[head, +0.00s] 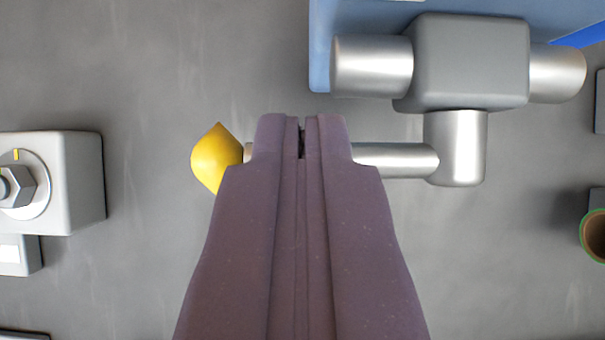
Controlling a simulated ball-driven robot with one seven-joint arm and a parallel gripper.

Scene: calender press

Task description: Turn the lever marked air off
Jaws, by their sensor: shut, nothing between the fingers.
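The lever (400,160) is a silver rod that runs left from a silver stub under a grey valve block (470,62). A yellow knob (215,158) is at its left end. My gripper (302,135) is shut and empty, and its fingers lie across the middle of the rod in the picture, hiding that part. I cannot tell whether the fingers touch the rod. No air marking is readable in this view.
Silver pipe ends stick out on both sides of the valve block, in front of a blue panel (320,60). A grey box (85,180) with a dial is at the left. A brown, green-rimmed round part (595,236) is at the right edge. The grey wall between is bare.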

